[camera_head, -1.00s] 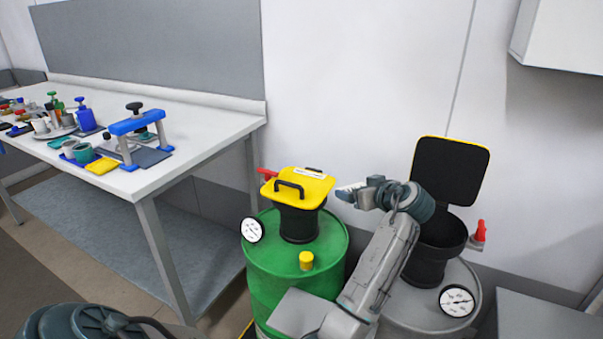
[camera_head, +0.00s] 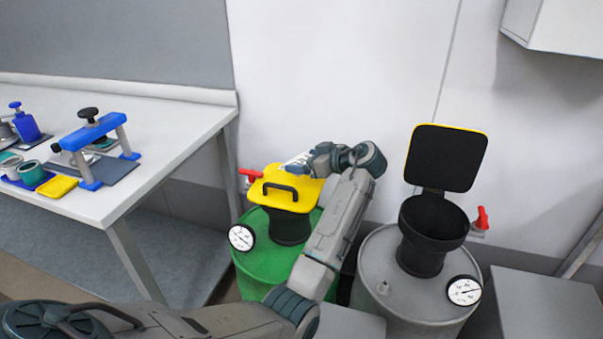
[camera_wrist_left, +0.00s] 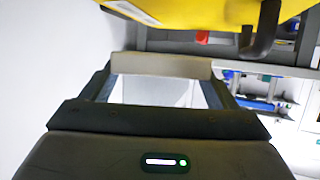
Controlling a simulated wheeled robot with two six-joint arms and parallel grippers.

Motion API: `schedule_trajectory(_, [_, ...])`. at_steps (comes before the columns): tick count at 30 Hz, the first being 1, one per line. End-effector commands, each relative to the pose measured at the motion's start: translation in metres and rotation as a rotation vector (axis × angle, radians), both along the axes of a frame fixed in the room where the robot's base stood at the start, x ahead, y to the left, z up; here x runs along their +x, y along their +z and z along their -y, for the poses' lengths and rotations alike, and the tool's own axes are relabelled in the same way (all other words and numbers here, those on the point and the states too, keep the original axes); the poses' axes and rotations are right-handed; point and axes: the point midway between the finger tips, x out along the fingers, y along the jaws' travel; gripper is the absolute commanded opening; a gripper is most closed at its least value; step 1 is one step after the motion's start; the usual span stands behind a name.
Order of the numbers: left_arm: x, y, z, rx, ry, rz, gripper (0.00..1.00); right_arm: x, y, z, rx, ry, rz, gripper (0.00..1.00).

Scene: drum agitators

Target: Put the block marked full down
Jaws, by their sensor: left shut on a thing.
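My left gripper (camera_head: 306,163) is over the back of the yellow lid on the green drum, near the wall. In the left wrist view its fingers (camera_wrist_left: 160,82) are shut on a pale block (camera_wrist_left: 161,65), which spans the fingertips. The block's marking cannot be read here. In the head view only a small whitish part shows at the fingertips. The yellow lid (camera_head: 280,186) lies flat with a black handle, and its edge also shows at the top of the left wrist view (camera_wrist_left: 190,14). Whether the block touches the lid cannot be told. My right gripper is out of view.
The green drum (camera_head: 262,262) has a dial and a red valve. The grey drum (camera_head: 385,270) at right has its black funnel (camera_head: 428,225) open, lid raised. A white workbench (camera_head: 165,135) with a blue clamp stand (camera_head: 100,133) is at left. My arm crosses the drums.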

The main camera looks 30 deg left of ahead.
Motion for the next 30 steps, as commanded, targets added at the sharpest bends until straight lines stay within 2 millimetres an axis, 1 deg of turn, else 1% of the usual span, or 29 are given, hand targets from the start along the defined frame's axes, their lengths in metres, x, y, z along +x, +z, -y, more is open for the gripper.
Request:
schedule_trajectory(5, [0.0, -0.013, -0.001, 0.001, 0.0, -0.001, 0.59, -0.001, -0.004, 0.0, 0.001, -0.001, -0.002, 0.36])
schedule_trajectory(12, [0.0, -0.044, 0.0, 0.0, -0.001, -0.002, 0.59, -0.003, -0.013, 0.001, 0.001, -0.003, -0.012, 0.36])
schedule_trajectory(18, [0.0, -0.046, 0.0, 0.0, -0.001, 0.0, 0.59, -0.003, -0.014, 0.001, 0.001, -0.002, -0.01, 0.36])
schedule_trajectory(19, [0.0, -0.046, -0.001, 0.0, -0.001, 0.0, 0.87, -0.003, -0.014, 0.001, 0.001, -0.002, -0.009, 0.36])
schedule_trajectory(20, [0.0, -0.046, 0.0, 0.0, -0.001, 0.0, 0.9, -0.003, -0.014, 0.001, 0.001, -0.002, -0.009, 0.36])
schedule_trajectory(27, [0.0, -0.046, 0.0, 0.0, -0.001, 0.0, 0.9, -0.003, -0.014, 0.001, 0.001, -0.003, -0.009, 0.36])
schedule_trajectory(30, [0.0, -0.045, 0.003, -0.001, -0.001, 0.002, 0.9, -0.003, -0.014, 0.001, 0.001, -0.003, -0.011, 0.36])
